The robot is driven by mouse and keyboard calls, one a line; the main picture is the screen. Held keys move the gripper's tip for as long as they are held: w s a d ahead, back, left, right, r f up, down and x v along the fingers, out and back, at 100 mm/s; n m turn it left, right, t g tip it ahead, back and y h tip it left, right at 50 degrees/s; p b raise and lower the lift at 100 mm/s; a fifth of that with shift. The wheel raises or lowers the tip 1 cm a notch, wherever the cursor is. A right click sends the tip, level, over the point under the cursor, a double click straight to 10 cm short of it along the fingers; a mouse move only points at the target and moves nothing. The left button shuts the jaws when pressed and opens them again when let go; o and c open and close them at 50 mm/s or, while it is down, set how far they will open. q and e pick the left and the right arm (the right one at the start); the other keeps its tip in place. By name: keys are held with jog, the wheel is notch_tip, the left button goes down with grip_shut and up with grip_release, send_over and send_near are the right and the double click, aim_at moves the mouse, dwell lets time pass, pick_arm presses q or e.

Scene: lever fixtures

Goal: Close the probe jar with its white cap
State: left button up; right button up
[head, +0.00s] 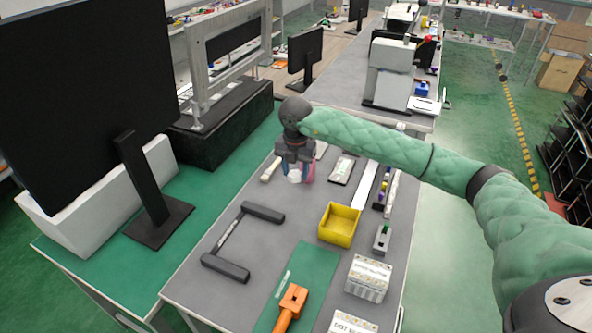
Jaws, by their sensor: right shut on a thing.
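My right gripper (296,170) points down over the far left part of the grey bench top. It is shut on a small white thing, which looks like the white cap (294,177). The fingers hide most of it. I cannot make out the probe jar for certain; it may be hidden by the gripper. My left gripper is not in view.
The grey bench (222,284) holds a black handled bar (232,240), a yellow bin (339,225), an orange tool (291,302), a white labelled box (368,278) and a small grey lever fixture (382,238). A black monitor (80,90) stands at left.

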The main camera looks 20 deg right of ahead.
jog(key=n, duration=0.4)
jog(key=a+n, duration=0.1)
jog(key=n, duration=0.1)
jog(key=shift+s+r, duration=0.2)
jog(key=shift+s, duration=0.15)
jog(key=n, duration=0.6)
jog(key=shift+s+a+r, duration=0.15)
jog(key=shift+s+a, duration=0.15)
jog(key=shift+a, duration=0.1)
jog(key=s+a+n, duration=0.1)
jog(key=n, duration=0.9)
jog(key=s+a+r+n, duration=0.1)
jog(key=n, duration=1)
jog(key=s+a+r+n, duration=0.1)
jog(key=a+n, duration=0.1)
jog(key=n, duration=0.9)
jog(key=shift+s+a, duration=0.1)
jog(key=shift+s, duration=0.1)
jog(key=shift+s, duration=0.1)
